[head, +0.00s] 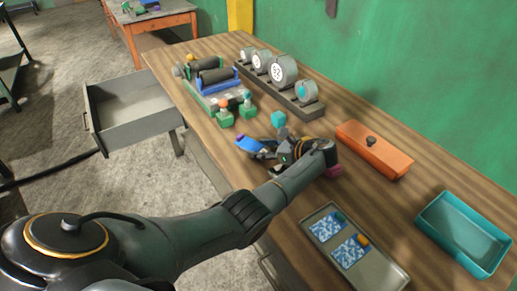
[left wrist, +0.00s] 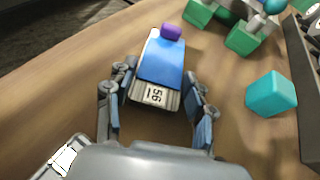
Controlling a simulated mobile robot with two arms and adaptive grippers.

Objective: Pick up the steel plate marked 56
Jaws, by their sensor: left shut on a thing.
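The steel plate marked 56 (left wrist: 153,96) is between the fingers of my left gripper (left wrist: 158,88) in the left wrist view. Its grey end carries the number label, its upper face is blue, and a small purple piece (left wrist: 171,31) is at its far end. The blue face of the plate also shows in the head view (head: 248,144), at the tip of my left gripper (head: 262,148), near the table's front edge. The fingers are shut on its two sides. I cannot tell whether it touches the table. My right gripper is out of view.
A teal block (head: 278,118) stands close beyond the gripper. A rack of round weights (head: 283,70) and green-and-blue fixtures (head: 215,85) lie farther back. An orange box (head: 374,150), a teal bin (head: 465,232) and a grey tray (head: 375,263) are to the right. A drawer (head: 132,105) stands open.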

